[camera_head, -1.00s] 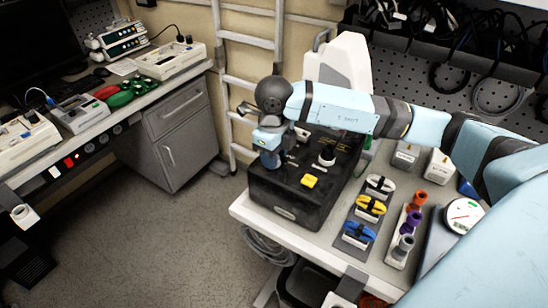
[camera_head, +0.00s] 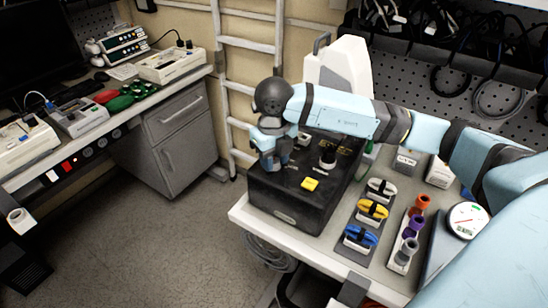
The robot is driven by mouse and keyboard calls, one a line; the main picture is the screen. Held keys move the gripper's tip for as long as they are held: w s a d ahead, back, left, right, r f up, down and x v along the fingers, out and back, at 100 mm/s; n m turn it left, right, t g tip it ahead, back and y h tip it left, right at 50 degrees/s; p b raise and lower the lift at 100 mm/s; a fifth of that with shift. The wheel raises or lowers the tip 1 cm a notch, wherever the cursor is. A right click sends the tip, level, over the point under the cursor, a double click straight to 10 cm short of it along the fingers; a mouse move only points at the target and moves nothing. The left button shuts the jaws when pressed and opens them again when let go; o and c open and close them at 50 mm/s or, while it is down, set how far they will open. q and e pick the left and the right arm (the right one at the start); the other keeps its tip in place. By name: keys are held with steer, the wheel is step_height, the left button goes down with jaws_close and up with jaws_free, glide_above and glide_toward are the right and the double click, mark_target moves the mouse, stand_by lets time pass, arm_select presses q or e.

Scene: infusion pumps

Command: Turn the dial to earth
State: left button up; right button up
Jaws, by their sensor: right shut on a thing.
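A black box (camera_head: 290,211) with a dark top panel stands on the left end of the white table. A black knob with a pale collar (camera_head: 327,158) and a yellow block-shaped piece (camera_head: 310,184) show on its top. My right arm reaches in from the right, and my right gripper (camera_head: 272,166) points down over the back left part of the box top. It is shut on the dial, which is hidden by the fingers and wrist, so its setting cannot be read. My left gripper is not in view.
A round gauge (camera_head: 467,221) stands further right. A ladder-like rail (camera_head: 248,84) is behind.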

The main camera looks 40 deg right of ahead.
steer(key=o, duration=0.9)
step_height(320, 180, up, 14)
steer(key=shift+f, duration=0.1)
stand_by(0.4)
